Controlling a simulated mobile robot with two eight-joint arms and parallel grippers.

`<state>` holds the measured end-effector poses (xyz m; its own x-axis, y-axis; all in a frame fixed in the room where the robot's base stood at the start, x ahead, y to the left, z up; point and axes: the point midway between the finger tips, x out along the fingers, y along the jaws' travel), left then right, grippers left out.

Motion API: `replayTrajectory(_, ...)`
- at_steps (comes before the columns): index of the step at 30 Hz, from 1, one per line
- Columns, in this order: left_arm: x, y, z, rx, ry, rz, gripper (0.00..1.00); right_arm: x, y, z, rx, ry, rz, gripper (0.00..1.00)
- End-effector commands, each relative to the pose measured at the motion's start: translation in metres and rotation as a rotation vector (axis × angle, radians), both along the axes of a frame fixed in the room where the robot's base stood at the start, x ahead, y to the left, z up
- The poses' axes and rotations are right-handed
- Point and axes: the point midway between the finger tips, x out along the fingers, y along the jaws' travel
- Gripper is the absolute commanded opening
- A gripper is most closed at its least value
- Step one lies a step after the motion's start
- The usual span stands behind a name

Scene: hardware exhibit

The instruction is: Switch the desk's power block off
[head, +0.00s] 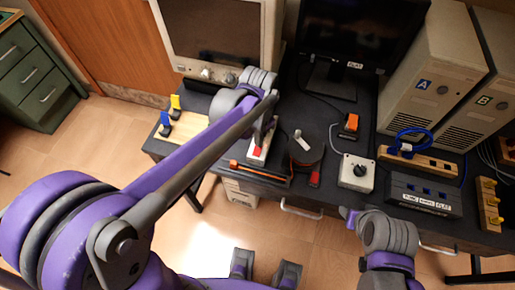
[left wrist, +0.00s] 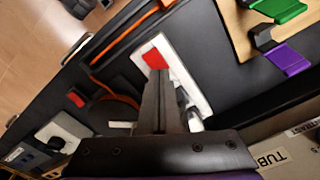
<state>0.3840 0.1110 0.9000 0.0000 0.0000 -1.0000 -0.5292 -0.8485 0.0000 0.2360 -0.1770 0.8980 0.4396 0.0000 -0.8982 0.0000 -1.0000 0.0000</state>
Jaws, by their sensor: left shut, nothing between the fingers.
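The power block is a white strip with a red switch on the dark desk. In the head view its red switch (head: 257,151) shows just below my left gripper (head: 264,138), which hides part of the strip. In the left wrist view the white block (left wrist: 193,82) lies tilted, with the red switch (left wrist: 154,59) near its upper end. My left gripper (left wrist: 158,78) is shut and empty, its tips over the block right beside the switch; I cannot tell whether they touch. My right gripper (head: 352,216) is low near the desk's front edge, its fingers unclear.
An orange cable (left wrist: 103,77) runs beside the block. A round dark stand (head: 306,150), a white box with a knob (head: 356,172) and a dark hub (head: 424,194) stand to the right. A monitor (head: 222,38) and computer towers (head: 428,62) stand behind.

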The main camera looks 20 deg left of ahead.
Motion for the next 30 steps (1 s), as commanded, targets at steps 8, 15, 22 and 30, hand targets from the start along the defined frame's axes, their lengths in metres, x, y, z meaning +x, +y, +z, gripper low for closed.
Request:
replayTrajectory(8, 0.0, 0.0, -0.001, 0.0, 0.0, 0.0, 0.0, 0.0, 0.0, -0.001, 0.0, 0.0, 0.0, 0.5)
replayTrajectory(15, 0.0, 0.0, -0.005, 0.0, 0.0, 0.0, 0.0, -0.001, 0.0, -0.004, 0.0, 0.002, 0.0, 0.5)
replayTrajectory(22, 0.0, 0.0, -0.008, 0.0, 0.0, 0.0, 0.0, -0.001, 0.0, -0.007, 0.0, 0.003, 0.0, 0.5)
replayTrajectory(30, 0.0, 0.0, -0.012, 0.0, 0.0, 0.0, 0.0, -0.002, 0.0, -0.01, 0.0, 0.004, 0.0, 0.5)
